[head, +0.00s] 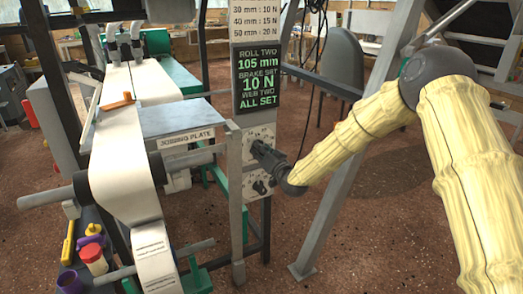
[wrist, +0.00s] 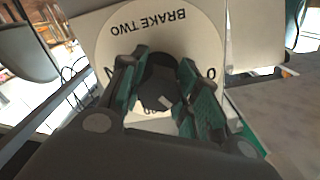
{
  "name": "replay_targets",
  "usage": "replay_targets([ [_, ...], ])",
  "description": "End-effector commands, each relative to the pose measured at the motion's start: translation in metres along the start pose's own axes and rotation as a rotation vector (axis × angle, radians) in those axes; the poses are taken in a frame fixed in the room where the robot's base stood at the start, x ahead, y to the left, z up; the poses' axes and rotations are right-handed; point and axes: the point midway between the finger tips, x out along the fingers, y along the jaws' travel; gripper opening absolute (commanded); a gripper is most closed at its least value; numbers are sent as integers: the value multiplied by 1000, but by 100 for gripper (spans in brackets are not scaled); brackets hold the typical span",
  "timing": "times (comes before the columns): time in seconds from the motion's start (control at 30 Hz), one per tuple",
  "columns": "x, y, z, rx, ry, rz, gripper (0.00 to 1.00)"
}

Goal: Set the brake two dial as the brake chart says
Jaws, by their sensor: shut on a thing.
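The brake two dial is a pale round plate (wrist: 120,32) lettered BRAKE TWO, upside down in the wrist view, with a dark knob (wrist: 158,75) at its middle. My gripper (wrist: 164,66) is shut on this knob, a finger on each side.
A green-lit display (head: 259,78) reads roll two 105 mm, brake set 10 N, web two all set. A second dial (head: 260,187) is just below my gripper. The joining plate (head: 185,118) and paper web (head: 122,170) stand left; a slanted grey post (head: 345,150) stands right.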

Motion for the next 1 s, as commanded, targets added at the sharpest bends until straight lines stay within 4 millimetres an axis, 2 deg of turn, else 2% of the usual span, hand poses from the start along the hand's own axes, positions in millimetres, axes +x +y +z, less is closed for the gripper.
replay_targets([
  [0.3,0,1,-1,87,2,2,8],
  [0.73,0,1,0,97,1,2,8],
  [0.77,0,1,0,96,1,2,34],
  [0.8,0,1,0,96,1,2,41],
  [0.87,0,1,0,96,1,2,52],
  [0.9,0,1,0,96,1,2,54],
  [1.0,0,0,0,96,1,1,54],
])
